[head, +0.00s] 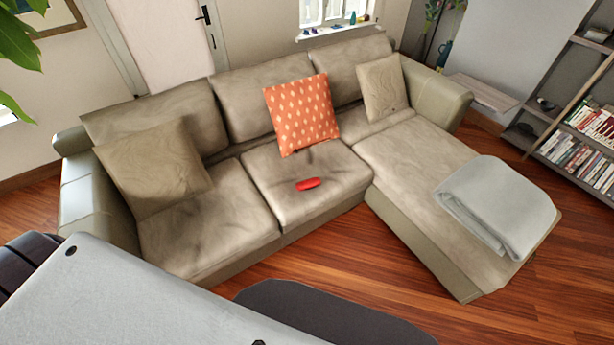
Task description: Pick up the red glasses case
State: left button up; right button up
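The red glasses case (308,184) lies on the middle seat cushion of a beige L-shaped sofa (240,205). It is small, elongated and rounded, and it sits in front of the orange patterned pillow (301,113), apart from it. Nothing covers it. Neither of my grippers shows in the head view, so I cannot see their state.
Beige pillows (153,168) (382,88) rest at both ends of the sofa. A folded grey blanket (496,205) lies on the chaise at the right. A bookshelf (573,115) stands at the far right. Bare wooden floor (370,255) shows in front of the sofa.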

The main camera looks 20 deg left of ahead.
aim_at(311, 183)
jog(key=i+l+u, duration=0.2)
jog(key=i, duration=0.2)
jog(key=i+u, duration=0.2)
jog(key=i, duration=0.2)
jog(key=i+l+u, duration=0.2)
jog(key=i+l, duration=0.05)
jog(key=i, duration=0.1)
